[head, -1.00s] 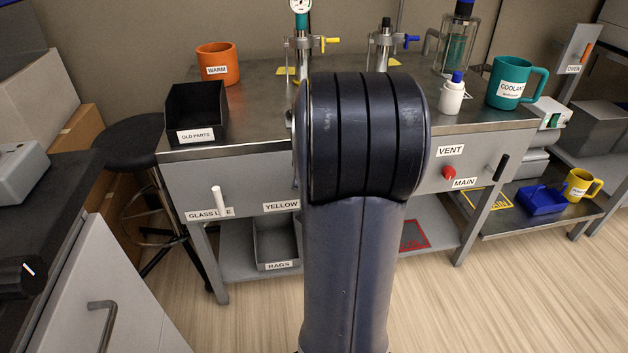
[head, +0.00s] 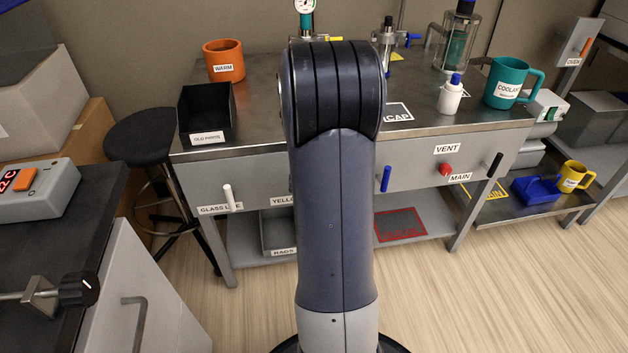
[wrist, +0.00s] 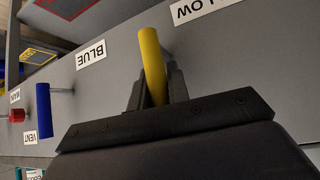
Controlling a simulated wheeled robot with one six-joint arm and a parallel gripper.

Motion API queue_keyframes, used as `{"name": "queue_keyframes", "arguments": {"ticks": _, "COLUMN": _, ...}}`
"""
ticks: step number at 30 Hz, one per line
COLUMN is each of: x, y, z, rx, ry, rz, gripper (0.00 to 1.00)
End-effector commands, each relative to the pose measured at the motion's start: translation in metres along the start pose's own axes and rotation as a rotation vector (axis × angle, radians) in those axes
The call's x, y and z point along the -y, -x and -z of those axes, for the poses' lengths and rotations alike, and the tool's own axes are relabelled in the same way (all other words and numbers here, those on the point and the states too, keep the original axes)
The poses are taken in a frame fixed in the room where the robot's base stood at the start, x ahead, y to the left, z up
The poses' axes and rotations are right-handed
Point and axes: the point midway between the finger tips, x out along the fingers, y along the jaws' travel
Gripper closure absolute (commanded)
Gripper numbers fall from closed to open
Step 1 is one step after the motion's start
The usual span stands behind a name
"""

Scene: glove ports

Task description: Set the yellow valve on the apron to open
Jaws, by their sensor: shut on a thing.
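The yellow valve handle (wrist: 153,65) sticks out from the grey apron in the wrist view. My gripper (wrist: 157,88) is shut on it, one finger on each side. The handle looks slightly tilted compared with the blue handle beside it. The YELLOW label (wrist: 200,8) is partly cut off in the wrist view. In the head view my arm hides the yellow handle and my gripper; part of the YELLOW label (head: 283,200) shows left of the arm.
The blue handle (wrist: 44,110) is on the same apron, also seen in the head view (head: 385,178). A red knob (head: 446,169), a black MAIN handle (head: 494,165) and a white handle (head: 228,196) are also on it. A black bin (head: 207,112) stands on the bench above.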

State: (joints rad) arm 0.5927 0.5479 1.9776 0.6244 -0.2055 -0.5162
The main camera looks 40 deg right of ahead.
Motion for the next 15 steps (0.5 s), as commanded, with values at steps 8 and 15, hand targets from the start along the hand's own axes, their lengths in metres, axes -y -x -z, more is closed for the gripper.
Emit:
{"name": "queue_keyframes", "arguments": {"ticks": 8, "x": 0.0002, "y": -0.0010, "z": -0.0068, "rx": 0.015, "ry": 0.003, "rz": 0.002, "gripper": 1.00}}
{"name": "queue_keyframes", "arguments": {"ticks": 15, "x": 0.0002, "y": -0.0006, "z": -0.0039, "rx": 0.009, "ry": 0.002, "rz": 0.001, "gripper": 0.64}}
